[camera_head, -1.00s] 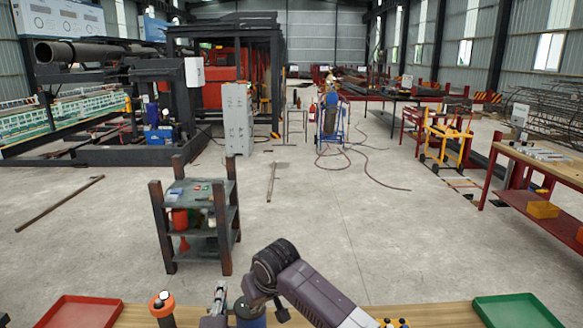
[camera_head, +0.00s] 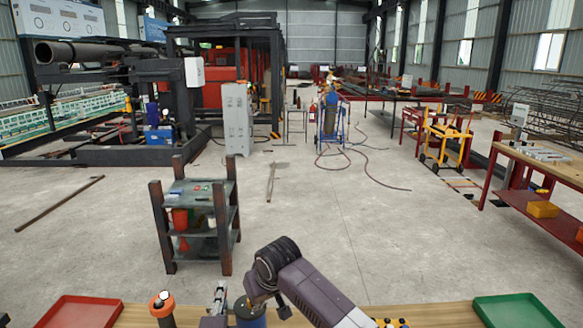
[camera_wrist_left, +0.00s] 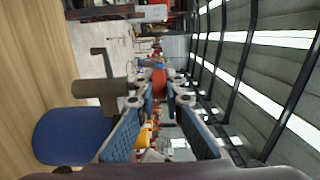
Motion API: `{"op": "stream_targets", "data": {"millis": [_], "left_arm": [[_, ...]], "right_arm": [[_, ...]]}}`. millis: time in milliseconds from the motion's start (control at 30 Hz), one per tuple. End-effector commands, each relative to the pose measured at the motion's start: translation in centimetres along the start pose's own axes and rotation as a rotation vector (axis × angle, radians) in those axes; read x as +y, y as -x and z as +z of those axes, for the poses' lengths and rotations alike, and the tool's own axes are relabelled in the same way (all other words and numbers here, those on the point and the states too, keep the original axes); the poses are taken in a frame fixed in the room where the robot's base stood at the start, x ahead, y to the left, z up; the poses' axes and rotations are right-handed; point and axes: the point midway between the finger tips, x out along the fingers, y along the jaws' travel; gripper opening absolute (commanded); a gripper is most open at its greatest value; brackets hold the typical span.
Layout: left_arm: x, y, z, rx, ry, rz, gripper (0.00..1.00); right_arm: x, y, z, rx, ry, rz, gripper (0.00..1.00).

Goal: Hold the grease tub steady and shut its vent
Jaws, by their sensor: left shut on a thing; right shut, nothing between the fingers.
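The grease tub (camera_head: 252,319) is a dark blue round container at the near edge of the wooden table, cut off by the bottom of the head view. It also shows in the left wrist view (camera_wrist_left: 72,136), turned on its side. My right arm reaches in from the right and bends down over the tub. Its gripper (camera_head: 250,301) is shut and empty close to the tub's top, mostly hidden by the wrist. The vent cannot be made out clearly.
A red tray (camera_head: 78,312) and an orange-topped cylinder (camera_head: 162,304) are on the table at the left. A green tray (camera_head: 515,312) is at the right. Small yellow-topped items (camera_head: 393,323) sit right of my right arm. A dark shelf stand (camera_head: 200,220) stands beyond the table.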

Motion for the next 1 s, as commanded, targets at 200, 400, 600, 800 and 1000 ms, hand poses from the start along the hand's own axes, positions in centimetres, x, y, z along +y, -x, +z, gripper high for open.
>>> {"op": "stream_targets", "data": {"millis": [200,400,600,800,1000], "left_arm": [[0.1,0.0,-0.1,0.001,0.0,0.001,0.0],[0.1,0.0,-0.1,0.001,0.0,0.001,0.0],[0.1,0.0,-0.1,0.001,0.0,0.001,0.0],[0.1,0.0,0.0,0.001,0.0,0.001,0.0],[0.1,0.0,0.0,0.0,0.0,0.001,0.0]], "right_arm": [[0.0,0.3,0.5,0.002,0.0,-0.001,0.0],[0.0,1.3,0.0,0.004,0.0,0.0,0.0],[-0.1,3.5,-1.1,0.003,0.0,-0.001,0.0],[-0.1,5.3,-2.1,0.002,0.001,-0.001,0.0],[-0.1,5.7,-2.2,0.0,0.0,-0.001,0.0]]}}
